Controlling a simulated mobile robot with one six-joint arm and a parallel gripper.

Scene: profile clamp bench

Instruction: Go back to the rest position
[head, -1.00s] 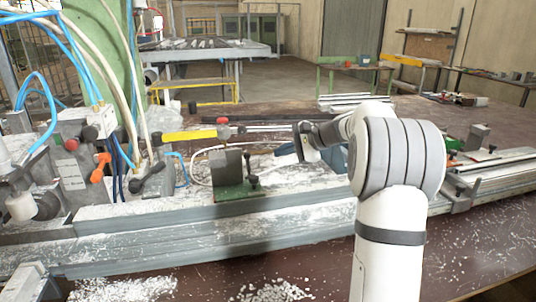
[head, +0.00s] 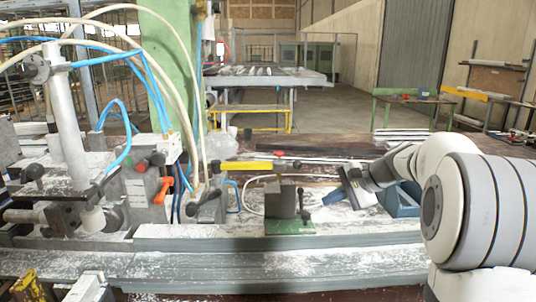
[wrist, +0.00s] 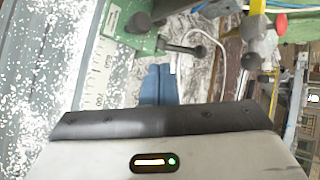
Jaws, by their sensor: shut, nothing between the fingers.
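My gripper (head: 333,197) is to the right of centre in the head view, above the bench. Its blue fingers point left and down, and they also show in the wrist view (wrist: 158,84). They are closed together with nothing between them. The grey clamp block on its green base (head: 290,228) is just left of the fingertips, with a visible gap. The green base also shows at the top of the wrist view (wrist: 134,33). My forearm covers part of the bench on the right.
A long grey profile rail (head: 330,258), strewn with white chips, runs along the front. Hoses and a machine with an orange handle (head: 164,189) crowd the left. A yellow-handled bar (head: 247,166) lies behind the clamp. A blue box (head: 402,203) sits by my wrist.

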